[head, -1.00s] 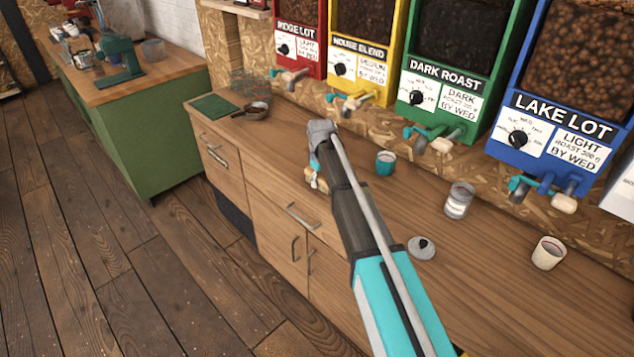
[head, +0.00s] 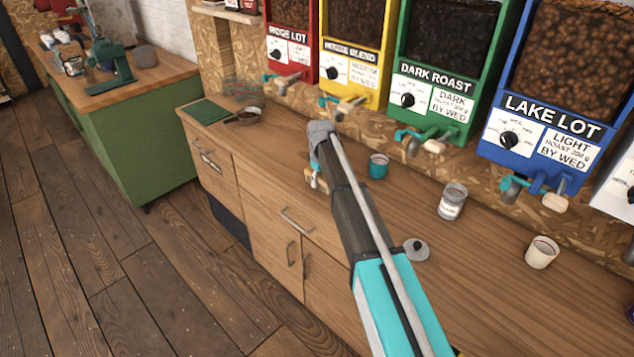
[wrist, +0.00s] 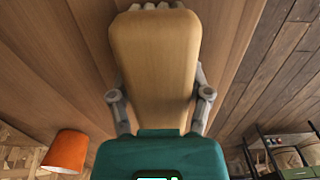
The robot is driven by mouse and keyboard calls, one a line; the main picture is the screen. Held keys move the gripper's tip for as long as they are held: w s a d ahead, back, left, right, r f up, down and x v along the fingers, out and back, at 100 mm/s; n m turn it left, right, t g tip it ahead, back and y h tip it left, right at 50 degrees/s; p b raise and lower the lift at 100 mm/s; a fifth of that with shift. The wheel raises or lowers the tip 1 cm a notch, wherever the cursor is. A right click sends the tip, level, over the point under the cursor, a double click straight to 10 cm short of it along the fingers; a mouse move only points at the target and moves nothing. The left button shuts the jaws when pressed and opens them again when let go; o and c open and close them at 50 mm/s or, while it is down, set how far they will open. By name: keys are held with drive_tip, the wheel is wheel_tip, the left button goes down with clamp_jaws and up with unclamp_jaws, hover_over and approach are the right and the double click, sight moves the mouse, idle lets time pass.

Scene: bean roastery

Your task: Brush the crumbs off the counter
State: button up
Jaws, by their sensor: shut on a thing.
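The wooden counter (head: 475,265) runs along the wall below the bean dispensers. My gripper (wrist: 160,97) is shut on a wooden brush (wrist: 155,50), with one finger on each side of its pale wooden block. Whitish bristles show at the block's far end, at the top of the wrist view. In the head view my arm mostly hides the gripper; a small part of it and the brush shows near the counter's front edge. I cannot tell whether the bristles touch the counter. I cannot make out any crumbs; my arm and the brush cover part of the surface.
Dispenser taps overhang the back. The wrist view shows an orange object (wrist: 66,151).

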sight(303, 192)
drive_tip(key=shift+w+d+f, duration=0.1)
drive_tip(key=shift+w+d, duration=0.3)
drive_tip(key=shift+w+a, duration=0.55)
drive_tip(key=shift+a, duration=0.15)
drive_tip(key=shift+s, duration=0.1)
drive_tip(key=shift+s+a, duration=1)
drive_tip(key=shift+s, duration=0.25)
drive_tip(key=shift+s+a, duration=0.2)
drive_tip(key=shift+a, duration=0.05)
drive_tip(key=shift+s+a, duration=1.2)
drive_tip(key=shift+s, duration=0.15)
